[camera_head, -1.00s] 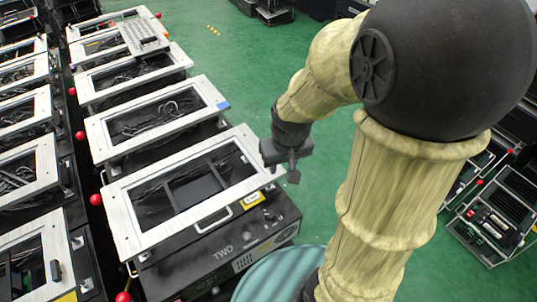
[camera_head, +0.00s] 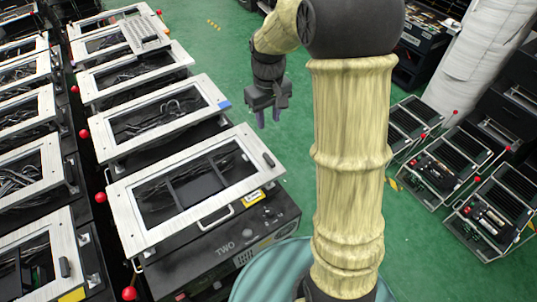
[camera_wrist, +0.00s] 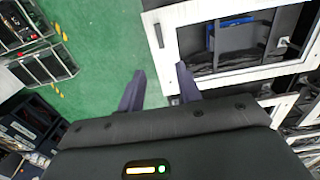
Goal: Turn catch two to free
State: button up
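The unit marked TWO (camera_head: 224,247) stands front centre in the head view, a black box under a pale framed lid (camera_head: 150,236). A small black catch (camera_head: 268,159) sits on the lid's right-hand rail. My gripper (camera_head: 268,116) hangs in the air beyond and above that rail, apart from the catch, fingers downward. In the wrist view my gripper's (camera_wrist: 160,83) two fingers are spread with nothing between them. A dark catch (camera_wrist: 158,36) on a pale lid rail shows just beyond the fingertips; I cannot tell for sure which unit it belongs to.
More framed units stand in rows at the left, with red balls (camera_head: 100,197) along their edge. A wire handle (camera_head: 216,218) and a yellow label (camera_head: 254,197) are on unit TWO's front. Open green floor (camera_head: 225,60) lies beyond. Black racks (camera_head: 437,160) stand at the right.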

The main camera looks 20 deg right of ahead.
aim_at(269, 158)
notch_tip(269, 158, down, 17)
jog(key=shift+r+p, duration=0.1)
jog(key=shift+p, duration=1.05)
grip_shut()
